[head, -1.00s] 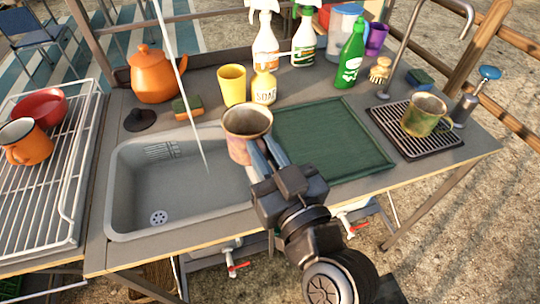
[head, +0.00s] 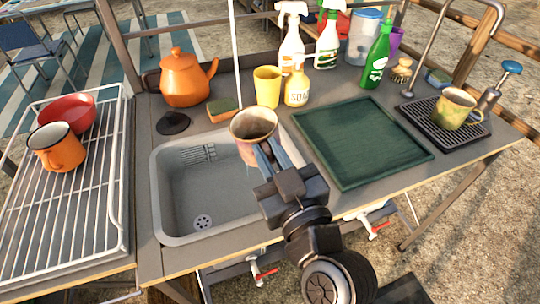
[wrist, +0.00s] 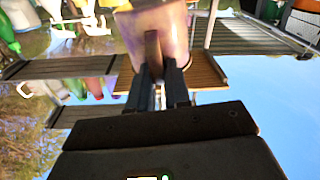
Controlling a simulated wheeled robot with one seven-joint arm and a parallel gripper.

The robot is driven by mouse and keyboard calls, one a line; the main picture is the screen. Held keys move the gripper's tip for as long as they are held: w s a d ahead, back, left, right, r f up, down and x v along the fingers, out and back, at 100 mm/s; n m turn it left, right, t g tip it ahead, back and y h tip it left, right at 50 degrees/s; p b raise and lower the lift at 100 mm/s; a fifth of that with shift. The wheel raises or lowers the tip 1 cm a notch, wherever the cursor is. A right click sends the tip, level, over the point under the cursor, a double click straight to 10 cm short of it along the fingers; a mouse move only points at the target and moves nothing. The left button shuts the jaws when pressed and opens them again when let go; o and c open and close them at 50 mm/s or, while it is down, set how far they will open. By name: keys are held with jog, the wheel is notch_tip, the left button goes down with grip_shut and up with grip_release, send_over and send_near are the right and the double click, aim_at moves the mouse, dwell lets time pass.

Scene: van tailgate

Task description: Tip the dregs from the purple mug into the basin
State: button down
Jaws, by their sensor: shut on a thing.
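My gripper (head: 266,158) is shut on the mug (head: 247,151), which is mottled pinkish purple outside and brown inside. In the head view the mug shows in front of the right back part of the grey basin (head: 175,222). It looks roughly upright, with its mouth towards the head camera; its contents cannot be made out. In the wrist view the mug (wrist: 178,25) is at the top, with its brown handle between my fingers. The basin's floor is bare, with a drain at its front left.
A yellow cup (head: 267,88), soap bottle (head: 297,88) and sponge (head: 222,109) stand behind the basin. A green tray (head: 360,140) lies right, a wire rack (head: 100,225) left. A thin pale pole (head: 236,55) crosses the view near the mug.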

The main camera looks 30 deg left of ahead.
aim_at(249, 157)
notch_tip(249, 157, down, 2)
jog(key=n+b, duration=0.3)
jog(key=n, duration=0.2)
jog(key=shift+f+n+b, duration=0.15)
jog(key=shift+n+b, duration=0.15)
jog(key=shift+n, duration=0.1)
jog(key=n, duration=0.2)
jog(key=s+n, duration=0.1)
jog(key=n, duration=0.2)
jog(key=a+n+g, duration=0.1)
jog(key=n, duration=0.2)
jog(key=shift+s+a+f+p, duration=0.1)
jog(key=shift+s+f+p, duration=0.15)
jog(key=shift+f+p, duration=0.15)
jog(key=shift+s+a+f+n+b, duration=0.1)
jog(key=shift+f+n+b, duration=0.15)
jog(key=shift+n+b, duration=0.4)
jog(key=n+b, duration=0.1)
jog(key=n, duration=0.1)
jog(key=s+a+n+b, duration=0.1)
jog(key=n, duration=0.1)
jog(key=shift+s+r+h+b, duration=0.1)
jog(key=shift+r+h+b, duration=0.2)
jog(key=shift+r+h, duration=0.1)
